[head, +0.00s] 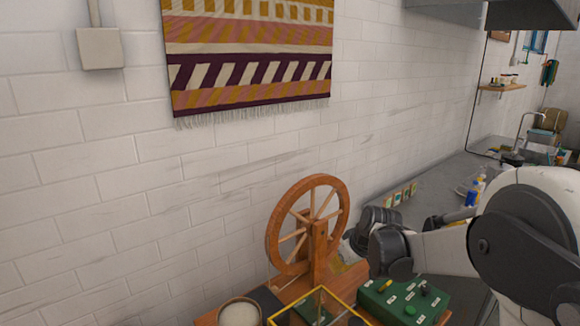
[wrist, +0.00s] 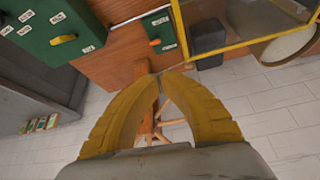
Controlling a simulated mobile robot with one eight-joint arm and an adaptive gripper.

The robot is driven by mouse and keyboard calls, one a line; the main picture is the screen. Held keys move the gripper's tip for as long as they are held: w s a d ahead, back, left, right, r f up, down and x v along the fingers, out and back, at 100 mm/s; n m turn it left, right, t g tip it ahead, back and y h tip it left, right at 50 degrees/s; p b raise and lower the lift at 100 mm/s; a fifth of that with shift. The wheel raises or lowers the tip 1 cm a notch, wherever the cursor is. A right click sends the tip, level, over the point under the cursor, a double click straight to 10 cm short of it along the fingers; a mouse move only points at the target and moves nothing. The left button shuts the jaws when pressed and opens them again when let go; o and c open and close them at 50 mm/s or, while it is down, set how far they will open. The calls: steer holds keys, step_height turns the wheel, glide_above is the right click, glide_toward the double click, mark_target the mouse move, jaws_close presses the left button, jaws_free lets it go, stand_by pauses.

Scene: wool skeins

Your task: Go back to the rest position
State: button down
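My gripper (wrist: 163,76) has two curved yellow ribbed fingers whose tips meet, with nothing held between them. In the head view my arm reaches in from the right, and the gripper end is mostly hidden near the spinning wheel. The wooden spinning wheel (head: 273,240) stands upright on the table, just left of my wrist. In the wrist view, parts of the wheel (wrist: 146,85) show beyond and between the fingers. I cannot tell whether the gripper touches it.
A green labelled box (head: 405,305) stands below my arm, with a small yellow piece (head: 386,286) on it. A yellow-edged clear case (head: 282,315) and a round pale container (head: 240,314) are at the front. The brick wall (head: 120,200) is close behind; a grey counter (head: 440,185) runs right.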

steer(key=s+d+r+m+h, duration=0.1)
steer(key=s+r, duration=0.3)
steer(key=s, duration=0.3)
steer(key=s+d+r+m+t, duration=0.15)
steer(key=s+r, duration=0.25)
steer(key=s, duration=0.4)
steer(key=s+d+r+m+h, duration=0.1)
steer(key=s+r+m, duration=0.15)
steer(key=s, duration=0.45)
steer(key=s+d+f, duration=0.1)
steer(key=s, duration=0.8)
steer(key=shift+m+t+h, duration=0.3)
steer(key=shift+m+t, duration=0.05)
steer(key=shift+m, duration=0.05)
